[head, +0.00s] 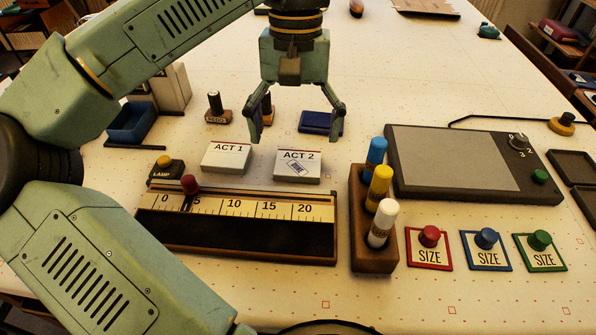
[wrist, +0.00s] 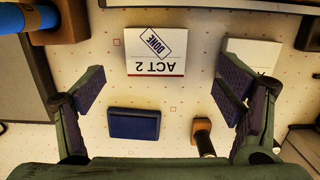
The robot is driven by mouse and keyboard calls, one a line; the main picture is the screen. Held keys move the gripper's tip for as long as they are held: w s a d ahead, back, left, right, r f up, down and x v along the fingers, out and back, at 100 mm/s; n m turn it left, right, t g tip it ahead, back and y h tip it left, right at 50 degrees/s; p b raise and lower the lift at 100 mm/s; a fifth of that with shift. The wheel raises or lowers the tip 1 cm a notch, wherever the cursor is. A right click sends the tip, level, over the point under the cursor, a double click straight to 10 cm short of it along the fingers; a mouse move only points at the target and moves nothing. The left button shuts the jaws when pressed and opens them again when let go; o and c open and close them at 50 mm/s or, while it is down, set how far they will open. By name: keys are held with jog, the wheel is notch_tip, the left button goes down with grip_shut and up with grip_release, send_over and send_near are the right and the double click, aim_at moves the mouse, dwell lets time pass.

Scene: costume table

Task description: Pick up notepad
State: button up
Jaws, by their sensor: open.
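Two white pads that look like notepads lie flat on the table. One is marked ACT 1 (head: 226,157). The other is marked ACT 2 (head: 298,165) and bears a blue DONE stamp. In the wrist view the ACT 2 pad (wrist: 155,52) shows whole and upside down, and the ACT 1 pad (wrist: 252,56) is partly hidden by a finger. My gripper (head: 296,134) is open and empty above the table, behind the pads in the head view. In the wrist view its fingers (wrist: 163,92) stand wide apart, with the ACT 2 pad beyond their tips.
A dark blue pad (head: 320,122) and wooden-based stamps (head: 217,108) lie behind the notepads. A ruler box with a red knob (head: 190,185) is in front. A wooden rack (head: 372,255) with three coloured cylinders stands at right, beside a grey tablet-like panel (head: 450,158).

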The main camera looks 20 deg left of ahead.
aim_at(298, 162)
jog(key=f+b, duration=0.2)
jog(key=f, duration=0.1)
jog(key=f+b, duration=0.2)
jog(key=shift+s+d, duration=0.25)
jog(key=shift+d, duration=0.05)
jog(key=shift+r, duration=0.15)
jog(key=shift+c, duration=0.2)
jog(key=c, duration=1.3)
jog(key=shift+o, duration=0.2)
